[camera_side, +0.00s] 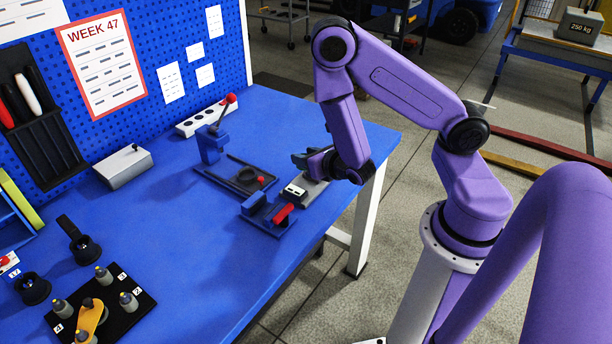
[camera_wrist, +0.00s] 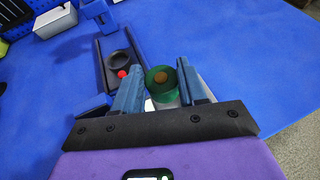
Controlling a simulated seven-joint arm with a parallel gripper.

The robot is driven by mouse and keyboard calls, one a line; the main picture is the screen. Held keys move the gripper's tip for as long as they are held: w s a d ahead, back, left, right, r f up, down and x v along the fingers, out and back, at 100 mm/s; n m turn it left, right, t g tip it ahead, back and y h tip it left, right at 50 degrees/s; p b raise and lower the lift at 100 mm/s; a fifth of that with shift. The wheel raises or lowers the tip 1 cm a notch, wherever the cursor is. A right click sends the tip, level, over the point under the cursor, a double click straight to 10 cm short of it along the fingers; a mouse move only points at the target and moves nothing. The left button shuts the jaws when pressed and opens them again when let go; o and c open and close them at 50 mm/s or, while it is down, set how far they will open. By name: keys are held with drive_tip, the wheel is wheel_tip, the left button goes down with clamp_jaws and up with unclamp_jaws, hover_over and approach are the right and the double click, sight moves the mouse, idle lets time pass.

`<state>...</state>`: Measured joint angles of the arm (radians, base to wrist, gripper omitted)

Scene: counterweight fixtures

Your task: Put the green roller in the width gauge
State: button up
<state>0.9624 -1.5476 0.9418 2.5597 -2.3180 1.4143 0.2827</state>
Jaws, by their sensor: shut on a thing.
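My gripper (camera_wrist: 161,80) is shut on the green roller (camera_wrist: 161,88), which has a brown centre and stands out between the two blue fingers. In the side view my gripper (camera_side: 304,158) is above the right part of the blue bench, and the roller is hard to make out there. What looks like the width gauge (camera_side: 266,217) is a low blue fixture with upright blocks, a red handle and a small grey readout box (camera_side: 303,188). My gripper is above and behind this box, apart from the gauge's blocks. In the wrist view the fingers hide much of the gauge.
A lever press (camera_side: 211,145) with a red ball and a base holding a black ring (camera_side: 248,177) stands beside the gauge. A white socket strip (camera_side: 205,118) lies behind. A black numbered board (camera_side: 118,318) with several pegs is at front left. The bench middle is clear.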

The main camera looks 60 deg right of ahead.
drive_tip(key=shift+f, duration=2.7)
drive_tip(key=shift+f, duration=0.6)
drive_tip(key=o, duration=1.1)
drive_tip(key=shift+r, duration=0.1)
drive_tip(key=shift+r, duration=0.55)
drive_tip(key=v, duration=0.7)
drive_tip(key=shift+s+r, duration=0.15)
drive_tip(key=shift+r, duration=0.05)
